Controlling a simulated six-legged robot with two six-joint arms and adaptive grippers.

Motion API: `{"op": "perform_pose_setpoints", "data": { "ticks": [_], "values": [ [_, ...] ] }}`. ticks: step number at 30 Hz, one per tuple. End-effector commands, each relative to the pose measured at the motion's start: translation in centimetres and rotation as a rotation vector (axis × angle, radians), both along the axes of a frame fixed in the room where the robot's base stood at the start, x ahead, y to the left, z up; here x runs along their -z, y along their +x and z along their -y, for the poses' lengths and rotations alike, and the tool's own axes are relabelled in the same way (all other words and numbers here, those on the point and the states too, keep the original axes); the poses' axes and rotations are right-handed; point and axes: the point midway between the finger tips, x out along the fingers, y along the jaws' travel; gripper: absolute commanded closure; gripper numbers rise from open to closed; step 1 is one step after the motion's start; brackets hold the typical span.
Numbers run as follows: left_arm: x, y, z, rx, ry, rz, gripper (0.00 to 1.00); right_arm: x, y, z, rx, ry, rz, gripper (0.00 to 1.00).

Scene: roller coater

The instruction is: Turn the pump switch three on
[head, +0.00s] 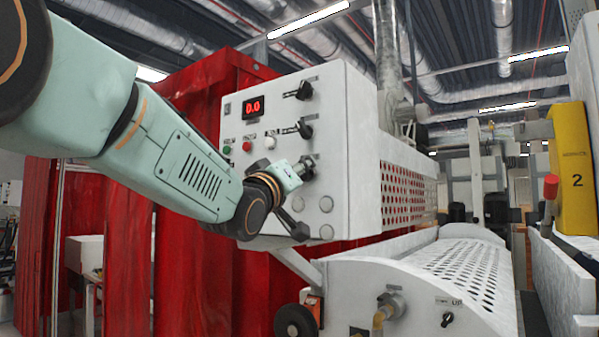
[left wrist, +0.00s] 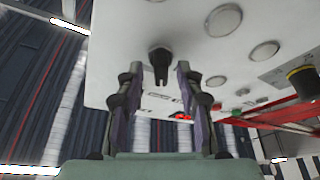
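The white control panel (head: 345,120) carries a column of black rotary switches on its front: a top one (head: 304,90), a middle one (head: 304,130) and a low one (head: 307,163) partly hidden by my gripper. Their labels are too small to read. My left gripper (head: 302,169) is at the low switch. In the left wrist view its two fingers (left wrist: 160,70) are open, one on each side of a black switch knob (left wrist: 160,57). Gaps show between the fingers and the knob, so it is not gripped. My right gripper is in neither view.
A red display (head: 253,106) reads 0.0, above small green, red and white buttons (head: 247,146). Round caps (head: 326,204) sit low on the panel. A white perforated machine cover (head: 460,275) is below right. Red curtains (head: 190,270) hang behind my left arm.

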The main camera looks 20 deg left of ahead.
Motion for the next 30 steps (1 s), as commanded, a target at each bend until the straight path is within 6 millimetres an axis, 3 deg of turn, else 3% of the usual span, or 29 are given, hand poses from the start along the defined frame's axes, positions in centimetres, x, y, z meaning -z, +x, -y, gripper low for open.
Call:
{"op": "perform_pose_setpoints", "data": {
  "ticks": [3, 16, 30],
  "values": [
    [0.04, -0.06, -0.02, 0.0, 0.0, 0.0, 0.63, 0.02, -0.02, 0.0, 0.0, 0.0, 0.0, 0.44],
    [0.04, 0.02, -0.01, 0.0, 0.0, 0.0, 1.0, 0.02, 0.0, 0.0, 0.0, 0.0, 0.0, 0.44],
    [-0.07, 0.14, -0.11, -0.001, 0.023, 0.014, 1.0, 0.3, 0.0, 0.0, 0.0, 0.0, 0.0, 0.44]
  ]
}}
